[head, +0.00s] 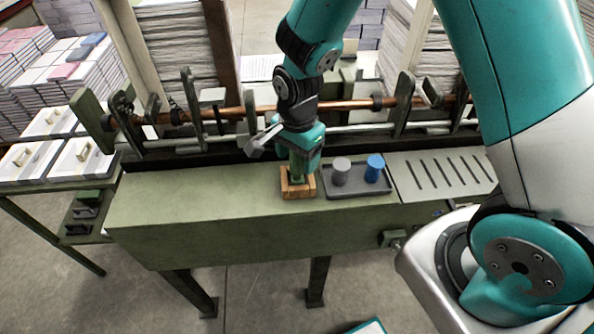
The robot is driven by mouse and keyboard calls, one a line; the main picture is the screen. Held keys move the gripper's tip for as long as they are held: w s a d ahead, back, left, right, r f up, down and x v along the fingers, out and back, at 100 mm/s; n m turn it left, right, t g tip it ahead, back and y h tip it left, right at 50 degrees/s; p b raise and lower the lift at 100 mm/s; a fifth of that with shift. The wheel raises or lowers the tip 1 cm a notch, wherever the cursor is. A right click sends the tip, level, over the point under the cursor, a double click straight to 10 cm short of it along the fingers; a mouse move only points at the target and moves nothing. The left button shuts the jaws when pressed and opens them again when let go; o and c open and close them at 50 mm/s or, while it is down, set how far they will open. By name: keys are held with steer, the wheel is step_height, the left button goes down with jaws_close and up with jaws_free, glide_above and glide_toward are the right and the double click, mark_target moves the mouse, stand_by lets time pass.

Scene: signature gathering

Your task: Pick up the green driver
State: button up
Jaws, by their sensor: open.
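The green driver (297,168) stands upright in a small wooden block holder (298,190) on the green machine's top. My gripper (299,160) is directly above and around the driver's upper part, pointing down. Its jaws are open. The jaws and wrist hide the top of the driver, and I cannot tell whether the fingers touch it.
A dark tray (358,192) right of the wooden block holds a grey cylinder (341,170) and a blue cylinder (375,167). A slotted plate (440,176) lies farther right. A copper-coloured rod (345,104) runs behind. The machine's top (190,195) is clear to the left.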

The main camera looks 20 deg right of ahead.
steer(key=c, duration=1)
steer(key=shift+r, duration=0.15)
